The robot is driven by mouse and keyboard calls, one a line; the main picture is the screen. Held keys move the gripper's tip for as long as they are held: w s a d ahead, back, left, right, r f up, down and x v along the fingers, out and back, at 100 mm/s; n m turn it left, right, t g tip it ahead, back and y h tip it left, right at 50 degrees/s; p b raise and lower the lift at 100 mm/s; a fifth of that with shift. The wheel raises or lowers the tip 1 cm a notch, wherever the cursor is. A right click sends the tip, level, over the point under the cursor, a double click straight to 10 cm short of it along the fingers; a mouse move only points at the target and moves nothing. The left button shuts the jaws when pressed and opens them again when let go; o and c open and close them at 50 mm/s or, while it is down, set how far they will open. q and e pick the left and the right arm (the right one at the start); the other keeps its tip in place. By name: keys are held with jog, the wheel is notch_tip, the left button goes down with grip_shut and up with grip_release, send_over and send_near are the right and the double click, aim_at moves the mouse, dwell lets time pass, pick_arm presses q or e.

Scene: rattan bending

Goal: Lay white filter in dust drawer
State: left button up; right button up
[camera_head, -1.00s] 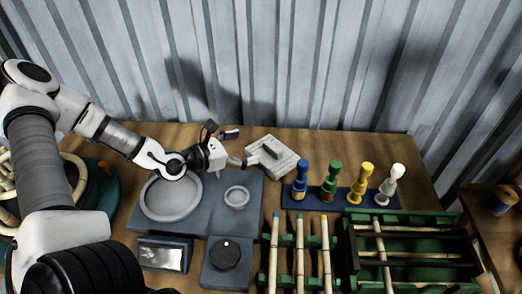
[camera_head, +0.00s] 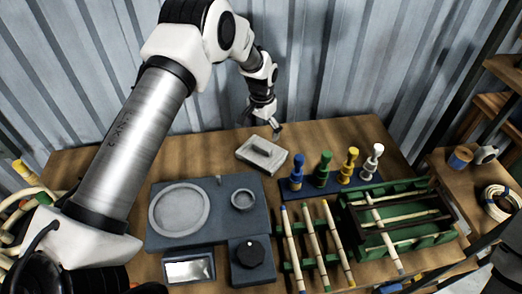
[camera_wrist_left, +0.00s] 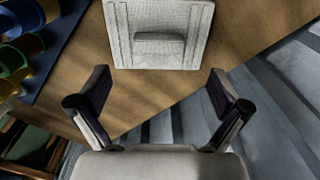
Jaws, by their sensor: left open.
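The white filter (camera_head: 262,154), a pale square slab with a raised grip block on top, lies on the wooden table near the back wall. It also shows at the top of the left wrist view (camera_wrist_left: 158,40). My left gripper (camera_head: 262,125) is open and empty just behind the filter, apart from it. In the left wrist view the spread fingers (camera_wrist_left: 160,88) point toward the filter's near edge, with bare wood between. A dark box with a pale, shiny inside (camera_head: 189,269) at the front left may be the dust drawer; I cannot be sure. My right gripper is not in view.
A blue-grey station with a round dish (camera_head: 179,209), a small ring (camera_head: 243,200) and a black knob (camera_head: 249,253) stands left. Coloured pegs (camera_head: 298,172) stand right of the filter. Green racks (camera_head: 400,222) hold rattan sticks at front right. The corrugated wall (camera_head: 330,60) is close behind.

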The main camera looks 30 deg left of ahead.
aim_at(262, 146)
pick_arm(q)
notch_tip(262, 146, down, 7)
jog(key=p, duration=0.2)
jog(key=shift+d+f+p, duration=0.1)
jog(key=shift+f+p, duration=0.1)
jog(key=shift+p, duration=0.2)
jog(key=shift+w+f, duration=0.1)
jog(key=shift+f, duration=0.05)
jog(key=c, duration=1.3)
